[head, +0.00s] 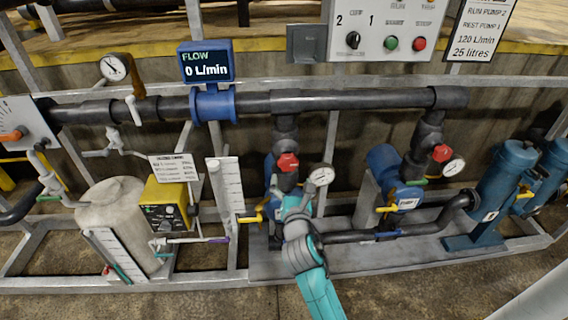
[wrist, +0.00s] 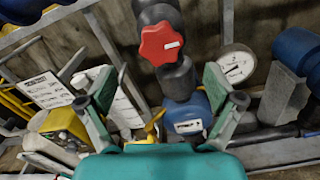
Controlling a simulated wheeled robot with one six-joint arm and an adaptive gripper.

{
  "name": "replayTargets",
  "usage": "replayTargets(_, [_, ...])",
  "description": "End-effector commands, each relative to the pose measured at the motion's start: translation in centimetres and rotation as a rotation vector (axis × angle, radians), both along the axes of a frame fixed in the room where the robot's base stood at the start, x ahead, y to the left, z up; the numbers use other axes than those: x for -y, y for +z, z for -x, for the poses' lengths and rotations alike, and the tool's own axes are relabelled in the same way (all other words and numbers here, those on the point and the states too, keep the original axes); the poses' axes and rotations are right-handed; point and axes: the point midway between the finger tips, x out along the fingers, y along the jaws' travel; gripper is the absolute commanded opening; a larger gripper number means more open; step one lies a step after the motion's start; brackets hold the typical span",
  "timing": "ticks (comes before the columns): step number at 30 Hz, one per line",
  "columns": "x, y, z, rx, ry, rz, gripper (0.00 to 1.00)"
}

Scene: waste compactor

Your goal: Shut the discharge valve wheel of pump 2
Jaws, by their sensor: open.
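Two red valve wheels show on the vertical dark pipes in the head view: a left wheel (head: 287,162) and a right wheel (head: 441,153). My arm reaches up to the left pump, and my gripper (head: 295,207) is just below the left wheel in the picture. In the wrist view, that red lobed wheel (wrist: 161,43) is ahead, between and beyond the spread fingers of my gripper (wrist: 160,88). Nothing is between the fingers. A blue pump (wrist: 188,115) with a white label lies below the wheel; I cannot read the label.
A pressure gauge (head: 321,176) is close right of the left wheel; it also shows in the wrist view (wrist: 236,63). A yellow lever (head: 247,218) and a white level scale (head: 227,193) stand to the left. The flow display (head: 206,66) reads 0 L/min. A horizontal pipe (head: 345,99) runs above.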

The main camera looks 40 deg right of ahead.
Motion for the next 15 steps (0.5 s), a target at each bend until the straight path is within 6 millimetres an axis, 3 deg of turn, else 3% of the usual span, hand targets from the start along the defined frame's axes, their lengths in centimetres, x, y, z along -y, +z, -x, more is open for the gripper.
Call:
replayTargets(9, [3.2, 0.1, -4.6, 0.002, -0.001, -0.001, 0.91])
replayTargets(15, [4.5, 0.0, -6.7, 0.002, 0.001, -0.002, 0.91])
